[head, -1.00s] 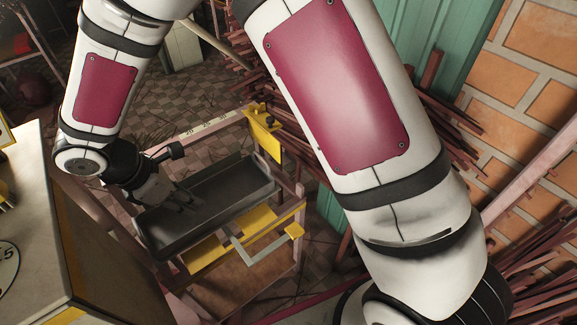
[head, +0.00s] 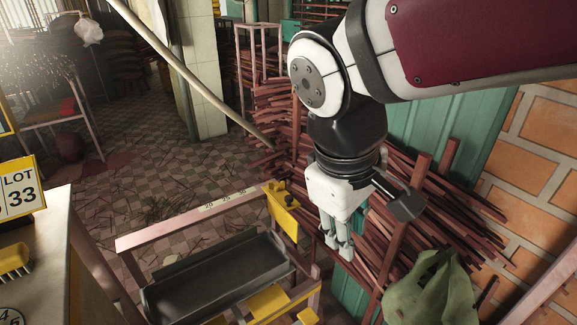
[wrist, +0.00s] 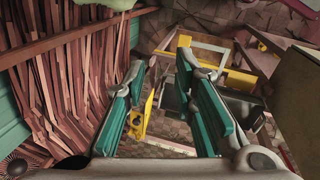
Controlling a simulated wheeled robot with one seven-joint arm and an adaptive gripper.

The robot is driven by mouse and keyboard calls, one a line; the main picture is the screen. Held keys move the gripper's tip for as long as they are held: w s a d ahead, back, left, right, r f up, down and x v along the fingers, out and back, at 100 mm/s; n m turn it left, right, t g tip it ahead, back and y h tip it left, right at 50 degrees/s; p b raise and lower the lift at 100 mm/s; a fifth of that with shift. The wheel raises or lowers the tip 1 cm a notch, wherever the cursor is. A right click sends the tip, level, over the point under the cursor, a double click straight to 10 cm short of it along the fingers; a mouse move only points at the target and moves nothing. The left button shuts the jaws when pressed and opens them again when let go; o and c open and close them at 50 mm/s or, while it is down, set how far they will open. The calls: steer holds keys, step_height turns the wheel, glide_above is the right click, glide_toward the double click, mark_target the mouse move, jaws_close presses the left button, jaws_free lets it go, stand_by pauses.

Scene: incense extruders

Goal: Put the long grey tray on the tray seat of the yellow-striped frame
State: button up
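The long grey tray (head: 215,280) is a dark, shallow trough lying across the yellow-striped frame (head: 160,233), at bottom centre in the head view. Its near end is close to the bottom edge, and I cannot tell whether it sits flush on the tray seat. The seat is mostly hidden under it. My gripper (head: 340,248) hangs fingers-down in the air, to the right of the tray and apart from it. In the wrist view my gripper (wrist: 160,62) is open and empty, with its teal pads spread. The tray (wrist: 238,107) shows there partly behind the right finger.
A yellow bracket (head: 283,212) stands up at the frame's far right corner. Bundles of reddish sticks (head: 440,205) lean on the wall at right, near a green sack (head: 432,292). A pole crosses behind.

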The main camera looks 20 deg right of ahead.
steer(key=s+m+t+y, duration=0.1)
steer(key=s+m+y, duration=0.1)
steer(key=s+m, duration=0.2)
steer(key=s, duration=0.3)
steer(key=shift+d+r+m+y, duration=0.3)
steer(key=shift+d+m, duration=0.05)
steer(key=shift+m, duration=0.05)
steer(key=shift+r, duration=0.1)
step_height(320, 180, up, 7)
steer(key=t+p, duration=0.2)
steer(key=p, duration=0.4)
steer(key=shift+r, duration=0.15)
steer(key=shift+d, duration=0.1)
